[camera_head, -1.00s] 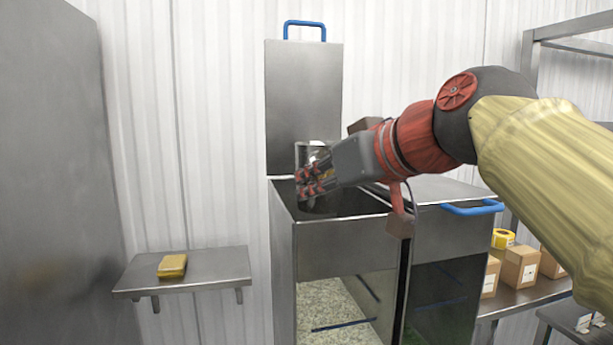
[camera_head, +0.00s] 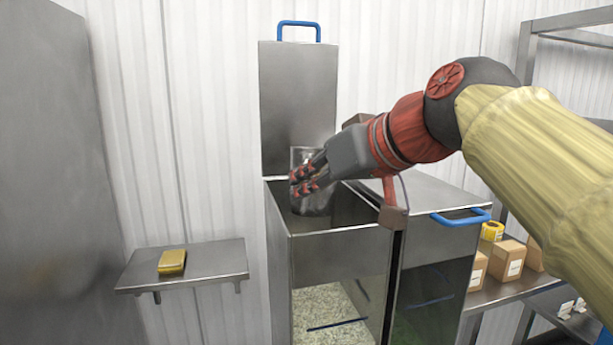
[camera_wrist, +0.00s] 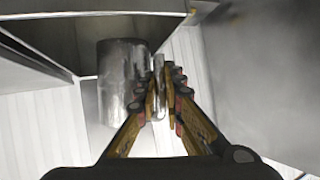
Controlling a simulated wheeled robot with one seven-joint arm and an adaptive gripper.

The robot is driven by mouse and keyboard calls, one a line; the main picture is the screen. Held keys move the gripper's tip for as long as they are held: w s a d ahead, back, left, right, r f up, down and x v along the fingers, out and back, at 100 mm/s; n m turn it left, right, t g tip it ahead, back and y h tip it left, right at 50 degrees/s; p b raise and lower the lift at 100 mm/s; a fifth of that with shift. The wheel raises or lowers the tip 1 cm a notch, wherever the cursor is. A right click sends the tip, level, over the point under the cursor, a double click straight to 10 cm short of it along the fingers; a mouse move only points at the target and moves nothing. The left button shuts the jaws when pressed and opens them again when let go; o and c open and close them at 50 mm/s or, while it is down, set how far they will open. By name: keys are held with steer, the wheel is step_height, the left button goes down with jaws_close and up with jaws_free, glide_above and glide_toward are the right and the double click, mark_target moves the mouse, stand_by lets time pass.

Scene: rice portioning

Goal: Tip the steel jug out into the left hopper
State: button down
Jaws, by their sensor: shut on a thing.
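My gripper (camera_head: 306,182) is shut on the handle of the steel jug (camera_head: 318,203). In the wrist view the fingers (camera_wrist: 163,82) close on the narrow handle, and the jug's shiny round body (camera_wrist: 118,90) is just left of them. The jug is over the open mouth of the left hopper (camera_head: 342,255), partly hidden by my fingers. I cannot tell its exact tilt or whether anything is leaving it. The left hopper's lid (camera_head: 297,95), with a blue handle, stands raised behind. Pale grain shows through this hopper's front window.
The right hopper (camera_head: 440,200) is closed, with a blue handle on its front edge. A wall shelf (camera_head: 215,262) at left holds a yellow packet (camera_head: 172,262). Boxes (camera_head: 505,260) and a yellow roll (camera_head: 492,231) are on a rack at right. A grey panel (camera_head: 50,180) stands far left.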

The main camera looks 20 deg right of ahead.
mark_target(306, 160)
steer(key=shift+s+a+r+m+g+p, duration=0.15)
steer(key=shift+r+m+g+p, duration=0.45)
steer(key=shift+p, duration=2.05)
steer(key=shift+s+r+m+g+p, duration=0.15)
steer(key=shift+r+g+p, duration=0.45)
steer(key=shift+r+p, duration=1.4)
steer(key=r+g+p, duration=0.1)
steer(key=p, duration=0.6)
steer(key=r+m+g+y+p, duration=0.1)
steer(key=r+g+p, duration=0.1)
steer(key=p, duration=0.4)
steer(key=shift+w+d+y+p, duration=0.2)
steer(key=shift+w+y+p, duration=0.1)
steer(key=shift+w+p, duration=0.1)
steer(key=r+p, duration=0.1)
steer(key=p, duration=0.2)
steer(key=w+r+m+g+p, duration=0.1)
steer(key=p, duration=0.2)
steer(key=r+g+y+p, duration=0.1)
steer(key=p, duration=0.3)
steer(key=shift+w+d+m, duration=0.25)
steer(key=shift+d, duration=0.1)
steer(key=shift+w+r+g+p, duration=0.15)
steer(key=shift+r+g+p, duration=0.15)
steer(key=shift+p, duration=0.2)
